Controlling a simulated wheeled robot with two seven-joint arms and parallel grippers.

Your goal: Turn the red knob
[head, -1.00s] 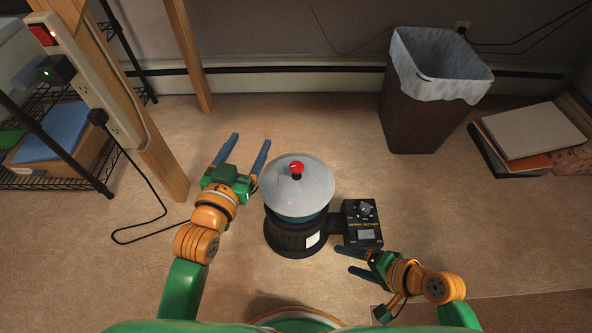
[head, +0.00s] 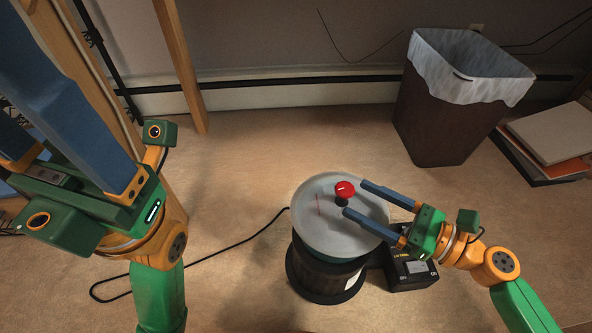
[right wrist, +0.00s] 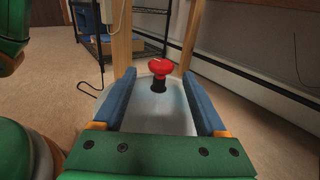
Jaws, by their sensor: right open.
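The red knob (head: 345,190) stands on a dark stem on top of a round grey disc (head: 325,225), which sits on a dark cylindrical base (head: 325,275). In the right wrist view the knob (right wrist: 160,67) shows ahead, beyond and between the fingers. My right gripper (head: 354,198) is open, its fingertips close to the right side of the knob and above the disc; contact cannot be told. My left gripper (head: 50,100) is raised close to the head camera at the left, its blue fingers apart, with nothing seen between them.
A black control box (head: 410,272) is joined to the base's right side, partly under my right arm. A dark bin (head: 440,120) with a white liner and a stack of flat boxes (head: 550,140) stand at the back right. A black cable (head: 230,255) runs left across the carpet.

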